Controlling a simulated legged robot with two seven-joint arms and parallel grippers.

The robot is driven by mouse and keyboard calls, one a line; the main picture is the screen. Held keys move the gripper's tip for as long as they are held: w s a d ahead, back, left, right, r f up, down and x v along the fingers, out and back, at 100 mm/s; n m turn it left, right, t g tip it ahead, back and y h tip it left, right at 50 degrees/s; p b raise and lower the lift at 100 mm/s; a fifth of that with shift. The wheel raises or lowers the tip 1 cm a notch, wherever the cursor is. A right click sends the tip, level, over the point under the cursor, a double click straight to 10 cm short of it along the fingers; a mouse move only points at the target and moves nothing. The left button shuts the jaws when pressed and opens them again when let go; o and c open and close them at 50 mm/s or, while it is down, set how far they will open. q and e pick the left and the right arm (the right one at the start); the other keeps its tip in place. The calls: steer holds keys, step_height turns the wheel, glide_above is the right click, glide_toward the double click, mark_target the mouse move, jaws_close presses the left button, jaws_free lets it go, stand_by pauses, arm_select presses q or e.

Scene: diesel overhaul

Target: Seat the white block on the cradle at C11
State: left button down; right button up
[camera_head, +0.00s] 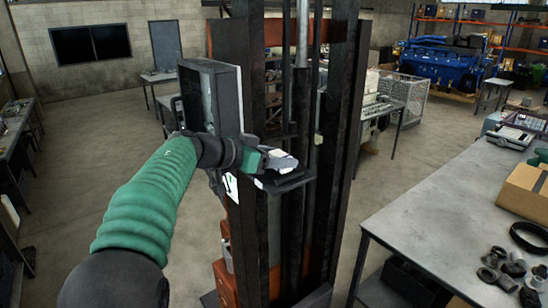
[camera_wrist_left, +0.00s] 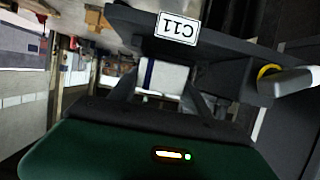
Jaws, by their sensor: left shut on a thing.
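My left gripper (camera_head: 284,166) reaches in from the left to a small dark ledge (camera_head: 290,183) on the dark upright frame. In the left wrist view, its two dark fingers (camera_wrist_left: 163,88) are shut on the white block (camera_wrist_left: 168,78), which has a dark blue stripe. In the head view the block is mostly hidden by the gripper. My right gripper is out of view.
The tall dark posts (camera_head: 340,150) stand close beside my gripper. A grey box-like panel (camera_head: 210,98) is just above my wrist. A grey table (camera_head: 450,215) with a cardboard box (camera_head: 525,190) and dark fittings (camera_head: 505,268) is at right.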

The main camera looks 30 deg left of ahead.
arm_select(q)
steer(key=shift+w+d, duration=0.1)
steer(key=shift+s+a+f, duration=0.15)
steer(key=shift+s+a, duration=0.35)
steer(key=shift+a, duration=0.25)
steer(key=shift+a+f, duration=0.25)
steer(key=shift+f, duration=0.05)
steer(key=shift+w+d+f, duration=0.3)
steer(key=shift+d+f, duration=0.05)
steer(key=shift+d, duration=0.15)
steer(key=shift+s+d, duration=0.1)
steer(key=shift+d, duration=0.2)
steer(key=c, duration=0.9)
jaws_free()
steer(key=o, duration=0.5)
steer(key=shift+a, duration=0.55)
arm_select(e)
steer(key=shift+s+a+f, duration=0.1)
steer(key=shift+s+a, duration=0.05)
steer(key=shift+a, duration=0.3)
